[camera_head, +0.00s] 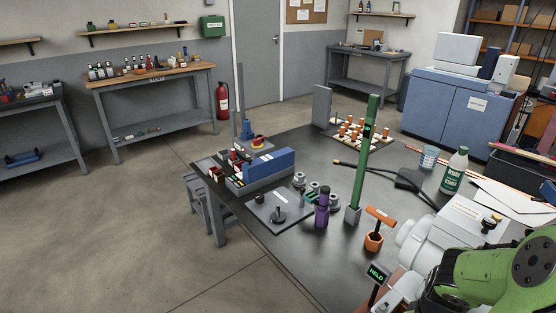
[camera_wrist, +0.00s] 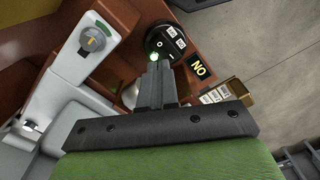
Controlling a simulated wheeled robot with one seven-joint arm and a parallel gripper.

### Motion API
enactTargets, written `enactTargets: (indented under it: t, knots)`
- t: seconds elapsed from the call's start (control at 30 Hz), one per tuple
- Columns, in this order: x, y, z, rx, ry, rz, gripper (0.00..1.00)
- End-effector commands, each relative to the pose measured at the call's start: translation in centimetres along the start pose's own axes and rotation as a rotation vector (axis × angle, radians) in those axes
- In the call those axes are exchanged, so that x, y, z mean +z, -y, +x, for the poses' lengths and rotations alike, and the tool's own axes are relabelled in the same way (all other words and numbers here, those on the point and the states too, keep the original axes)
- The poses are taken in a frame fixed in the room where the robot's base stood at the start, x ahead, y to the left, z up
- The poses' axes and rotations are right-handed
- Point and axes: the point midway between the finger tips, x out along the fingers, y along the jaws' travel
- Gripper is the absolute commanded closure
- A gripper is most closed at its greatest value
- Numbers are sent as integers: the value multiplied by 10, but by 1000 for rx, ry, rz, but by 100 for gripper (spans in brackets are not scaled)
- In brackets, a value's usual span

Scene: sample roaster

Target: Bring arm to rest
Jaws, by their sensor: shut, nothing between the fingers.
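My gripper (camera_wrist: 155,70) is shut and empty in the wrist view, its dark fingers together. The fingertips point at a round black switch (camera_wrist: 172,40) marked O and I, beside a small lit green light (camera_wrist: 153,57). I cannot tell whether they touch it. The switch sits on a brown housing (camera_wrist: 55,95). A grey knob (camera_wrist: 92,38) on a pale plate is to the left. A "NO" label (camera_wrist: 198,68) and a brass-coloured block (camera_wrist: 232,97) are to the right. In the head view my green arm fills the lower right corner, and my fingertips are hidden there.
The white machine (camera_head: 425,245) and a "HELD" display (camera_head: 377,272) are close to my arm. A green post (camera_head: 366,160), an orange-handled tool in a cup (camera_head: 374,241), a purple bottle (camera_head: 322,207) and a green-labelled bottle (camera_head: 455,172) stand on the dark table (camera_head: 290,250). Left floor is clear.

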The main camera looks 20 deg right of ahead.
Motion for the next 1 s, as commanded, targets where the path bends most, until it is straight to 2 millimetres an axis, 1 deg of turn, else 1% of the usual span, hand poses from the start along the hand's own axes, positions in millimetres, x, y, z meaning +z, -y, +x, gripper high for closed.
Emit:
enactTargets:
  t: [0.07, 0.17, 0.2, 0.27, 0.3, 0.37, 0.4, 0.47, 0.5, 0.57, 0.6, 0.7, 0.73, 0.83, 1.0]
  knots:
    - [-3, 4, -10, 18, 3, -9, 100]
    - [-14, 20, -48, 81, 4, -31, 100]
    - [-19, 32, -70, 114, -3, -39, 100]
    - [-25, 51, -104, 161, -27, -46, 100]
    - [-28, 66, -126, 186, -53, -50, 100]
    - [-29, 90, -160, 214, -103, -53, 100]
    - [-27, 108, -182, 223, -145, -57, 100]
    - [-22, 135, -215, 219, -219, -62, 100]
    - [-15, 152, -235, 203, -270, -69, 100]
    - [-2, 176, -262, 162, -344, -78, 100]
    - [8, 190, -276, 126, -386, -87, 100]
    - [29, 212, -299, 35, -458, -105, 100]
    - [34, 215, -303, 14, -471, -108, 100]
    - [43, 222, -308, -28, -489, -115, 100]
    - [44, 222, -306, -32, -490, -113, 100]
